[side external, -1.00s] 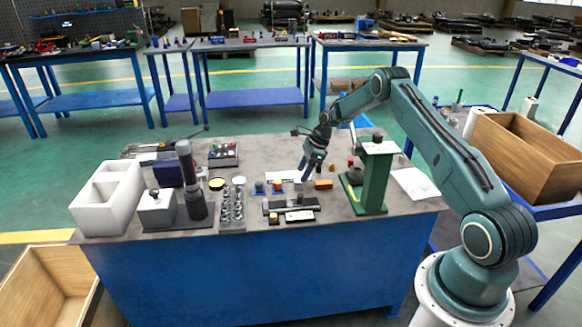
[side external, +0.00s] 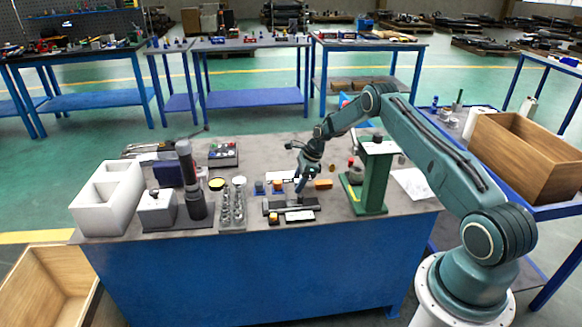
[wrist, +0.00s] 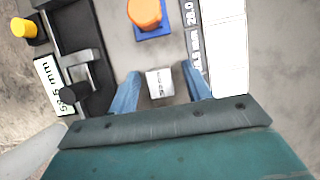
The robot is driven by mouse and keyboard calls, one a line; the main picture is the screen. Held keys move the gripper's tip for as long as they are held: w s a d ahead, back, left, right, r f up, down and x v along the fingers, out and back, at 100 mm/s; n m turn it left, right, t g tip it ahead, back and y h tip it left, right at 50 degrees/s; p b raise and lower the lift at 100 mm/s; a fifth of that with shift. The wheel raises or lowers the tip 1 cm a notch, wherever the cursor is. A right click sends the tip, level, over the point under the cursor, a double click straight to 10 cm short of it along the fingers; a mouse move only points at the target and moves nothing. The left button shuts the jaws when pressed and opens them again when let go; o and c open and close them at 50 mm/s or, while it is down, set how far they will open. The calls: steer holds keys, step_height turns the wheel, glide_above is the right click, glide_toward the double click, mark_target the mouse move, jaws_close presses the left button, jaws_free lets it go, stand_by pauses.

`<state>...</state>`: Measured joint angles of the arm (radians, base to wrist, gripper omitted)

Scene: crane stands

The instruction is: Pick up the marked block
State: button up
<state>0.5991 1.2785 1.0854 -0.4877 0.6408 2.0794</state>
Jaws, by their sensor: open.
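A small pale block (wrist: 160,83) with dark printed marks on its face sits between the two blue fingers of my gripper (wrist: 160,72) in the wrist view. A gap shows on each side of the block, so my fingers are apart from it and open. In the side external view my gripper (side external: 299,189) points down, low over the middle of the bench, behind the dark fixture. I cannot make out the marked block in that view.
In the wrist view an orange round piece on a blue base (wrist: 145,14) lies ahead, a dark fixture (wrist: 88,60) to the left and a white labelled strip (wrist: 223,45) to the right. A green stand (side external: 375,180) rises right of my gripper.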

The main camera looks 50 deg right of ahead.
mark_target(298, 181)
jaws_close()
steer(key=shift+r, duration=0.15)
step_height(298, 181, up, 20)
stand_by(0.9)
steer(key=shift+a, duration=0.1)
stand_by(0.5)
